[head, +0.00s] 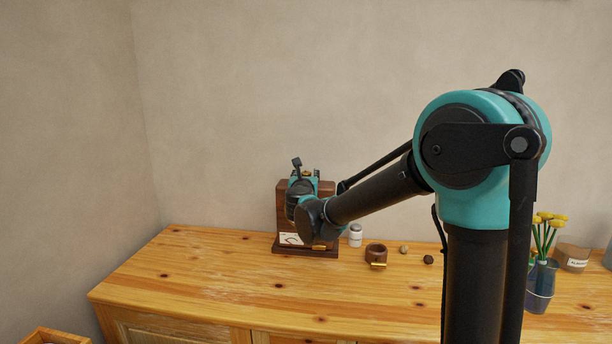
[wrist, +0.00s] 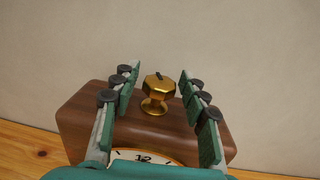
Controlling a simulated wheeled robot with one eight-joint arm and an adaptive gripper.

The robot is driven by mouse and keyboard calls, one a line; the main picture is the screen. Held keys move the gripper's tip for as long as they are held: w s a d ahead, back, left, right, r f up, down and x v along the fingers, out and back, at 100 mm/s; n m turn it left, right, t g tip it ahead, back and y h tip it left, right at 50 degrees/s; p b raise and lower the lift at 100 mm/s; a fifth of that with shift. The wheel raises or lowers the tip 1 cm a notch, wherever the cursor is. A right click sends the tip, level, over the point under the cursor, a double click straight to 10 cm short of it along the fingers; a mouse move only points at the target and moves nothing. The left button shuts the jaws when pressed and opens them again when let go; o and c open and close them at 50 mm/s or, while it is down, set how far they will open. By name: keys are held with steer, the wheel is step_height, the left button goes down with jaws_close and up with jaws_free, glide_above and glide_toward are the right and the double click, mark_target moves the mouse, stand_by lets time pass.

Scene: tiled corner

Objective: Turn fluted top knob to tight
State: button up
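A brass fluted knob (wrist: 158,88) with a dark mark on its top stands on the top of a brown wooden clock-like case (wrist: 88,101). In the wrist view my gripper (wrist: 158,75) is open, with one finger on each side of the knob and a clear gap to it on both sides. A white dial edge (wrist: 143,156) with the number 12 shows below. In the head view the wooden case (head: 320,189) stands on the wooden cabinet against the wall, and my gripper and wrist hide most of its front. The knob is mostly hidden there.
The cabinet top (head: 190,270) is clear at the left. Right of the case are a white jar (head: 355,236), a brown cup-like ring (head: 376,252) with a brass piece, and two small stones (head: 404,249). Yellow flowers in a vase (head: 540,280) stand farther right.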

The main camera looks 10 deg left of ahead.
stand_by(0.3)
steer(key=s, duration=1.2)
steer(key=shift+d, duration=0.2)
